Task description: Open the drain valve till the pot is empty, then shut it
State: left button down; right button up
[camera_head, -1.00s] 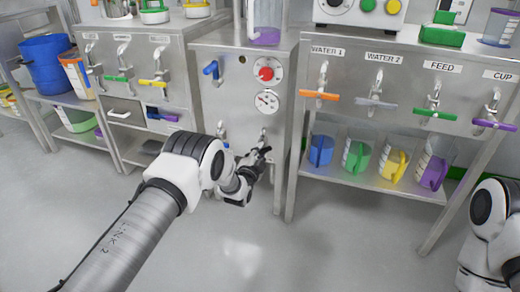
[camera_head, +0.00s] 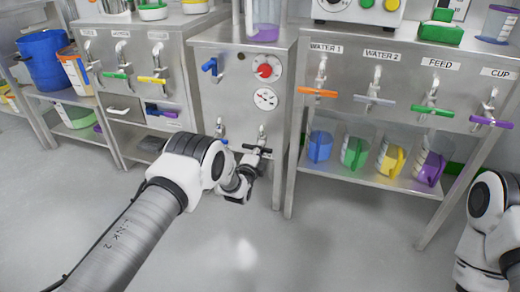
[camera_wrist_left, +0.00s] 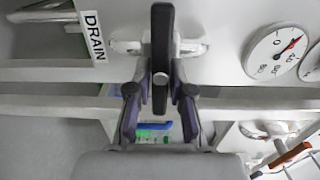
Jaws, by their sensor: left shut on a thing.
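The drain valve's black handle (camera_head: 257,149) lies crosswise, about level, low on the front of the grey cabinet (camera_head: 232,105). In the left wrist view the black handle (camera_wrist_left: 160,50) stands across the pale valve body (camera_wrist_left: 190,47), beside a DRAIN label (camera_wrist_left: 93,36). My left gripper (camera_head: 250,162) is at the handle; in the wrist view its dark fingers (camera_wrist_left: 160,97) are shut on the handle's near end. I cannot tell which thing is the pot or see its level. My right gripper is out of view.
A bench with coloured taps (camera_head: 432,110) and a shelf of jugs (camera_head: 355,153) stands at right. The floor (camera_head: 300,245) in front is clear.

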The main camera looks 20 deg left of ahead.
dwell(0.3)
pick_arm(q)
jog(key=c, duration=1)
grip_release()
jog(key=shift+c, duration=0.2)
jog(key=shift+s, duration=0.1)
jog(key=s, duration=1.2)
jog(key=shift+a, duration=0.2)
jog(key=shift+w, duration=0.1)
